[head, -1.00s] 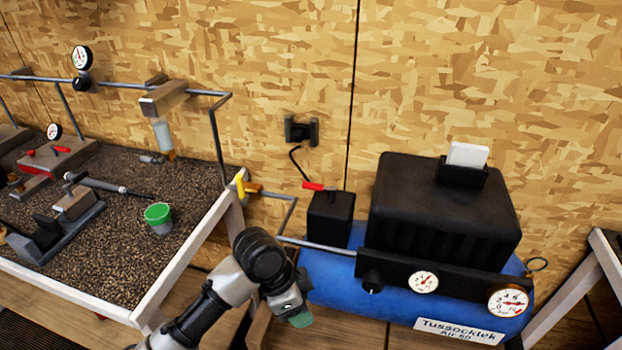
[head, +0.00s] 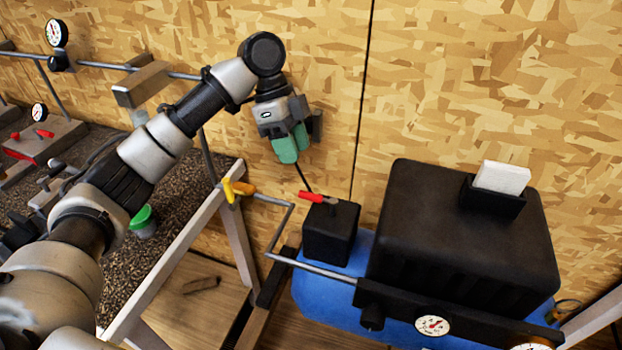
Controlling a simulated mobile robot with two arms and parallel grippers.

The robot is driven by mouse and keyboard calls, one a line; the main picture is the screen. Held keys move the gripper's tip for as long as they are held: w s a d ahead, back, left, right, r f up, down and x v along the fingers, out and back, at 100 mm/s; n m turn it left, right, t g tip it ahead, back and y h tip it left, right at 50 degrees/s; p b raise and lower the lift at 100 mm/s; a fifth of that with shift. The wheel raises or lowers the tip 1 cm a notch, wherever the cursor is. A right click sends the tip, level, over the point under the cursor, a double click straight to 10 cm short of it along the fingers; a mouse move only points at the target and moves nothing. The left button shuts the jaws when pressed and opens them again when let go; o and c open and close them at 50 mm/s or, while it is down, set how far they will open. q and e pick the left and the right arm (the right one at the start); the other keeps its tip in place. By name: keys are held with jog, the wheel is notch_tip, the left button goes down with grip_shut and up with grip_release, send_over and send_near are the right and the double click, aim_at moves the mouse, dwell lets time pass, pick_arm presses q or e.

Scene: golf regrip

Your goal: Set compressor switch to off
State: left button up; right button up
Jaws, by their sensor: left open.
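The compressor has a blue tank (head: 312,292) and a large black housing (head: 455,235). A small black switch box (head: 330,238) stands at its left end, with a red lever (head: 312,197) on top that points left. I cannot tell from its angle which setting it is on. My left gripper (head: 288,150) is open, with green fingertips pointing down. In the picture it sits above and a little left of the red lever, apart from it. It partly hides the wall outlet. My right gripper is not in view.
A yellow valve handle (head: 232,190) sits on the pipe left of the switch box. A gauge (head: 432,325) is on the compressor's front panel. A white card (head: 502,177) stands in a holder on the housing.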

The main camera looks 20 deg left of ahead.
aim_at(310, 194)
pick_arm(q)
jog(key=x, duration=0.5)
jog(key=shift+s+f+p, duration=0.1)
jog(key=shift+s+p, duration=0.05)
jog(key=shift+p, duration=0.25)
jog(key=x, duration=0.3)
jog(key=shift+d+f, duration=0.2)
jog(key=shift+f, duration=0.25)
jog(key=shift+c, duration=0.3)
jog(key=c, duration=0.5)
grip_shut()
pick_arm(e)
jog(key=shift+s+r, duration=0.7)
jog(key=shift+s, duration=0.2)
